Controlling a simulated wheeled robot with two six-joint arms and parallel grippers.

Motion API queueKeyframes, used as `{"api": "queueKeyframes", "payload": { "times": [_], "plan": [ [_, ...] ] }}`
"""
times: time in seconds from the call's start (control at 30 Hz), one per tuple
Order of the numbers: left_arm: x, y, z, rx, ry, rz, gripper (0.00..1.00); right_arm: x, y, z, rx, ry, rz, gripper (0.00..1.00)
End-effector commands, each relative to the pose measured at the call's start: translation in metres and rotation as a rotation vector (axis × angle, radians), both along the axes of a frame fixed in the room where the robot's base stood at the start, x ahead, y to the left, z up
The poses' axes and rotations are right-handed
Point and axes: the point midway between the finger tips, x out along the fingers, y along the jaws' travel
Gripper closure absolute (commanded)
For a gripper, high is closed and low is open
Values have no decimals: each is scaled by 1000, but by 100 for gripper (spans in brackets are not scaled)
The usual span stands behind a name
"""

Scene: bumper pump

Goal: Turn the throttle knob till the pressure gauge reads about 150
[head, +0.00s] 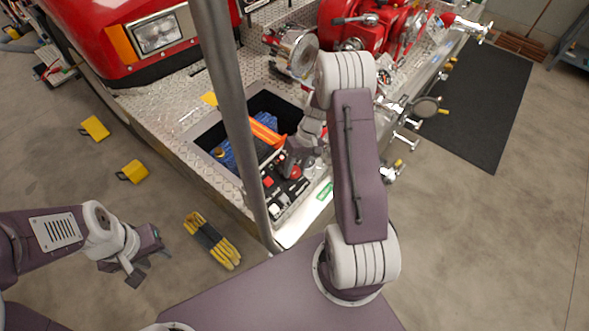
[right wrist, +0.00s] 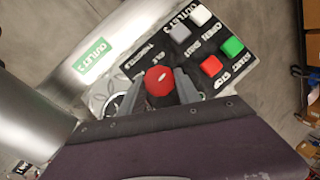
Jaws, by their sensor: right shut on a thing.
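The throttle knob (right wrist: 159,82) is red and sits on the black control panel (right wrist: 222,58), which also shows in the head view (head: 276,203) at the front corner of the truck's bumper. My right gripper (right wrist: 172,84) is shut on the knob, one finger on each side; in the head view it (head: 287,168) is over the panel. A round gauge (right wrist: 112,106) lies left of the knob, partly covered by my gripper, and I cannot read its needle. My left gripper (head: 148,270) is open and empty above the floor at left.
The panel has white, grey, green and red buttons (right wrist: 211,66) beside the knob. A grey upright pole (head: 232,100) stands close left of my right arm. An open bin (head: 205,142) and red pump (head: 375,22) are on the bumper.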

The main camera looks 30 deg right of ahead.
Motion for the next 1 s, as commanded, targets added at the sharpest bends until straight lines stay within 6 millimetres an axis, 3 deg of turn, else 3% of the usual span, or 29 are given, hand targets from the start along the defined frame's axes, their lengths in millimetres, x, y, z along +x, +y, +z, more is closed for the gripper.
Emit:
{"api": "queueKeyframes", "payload": {
  "times": [1.0],
  "plan": [
    [0, 0, -44, 0, 0, 0, 64, -5, -6, -7, 458, 191, -828, 100]
  ]
}}
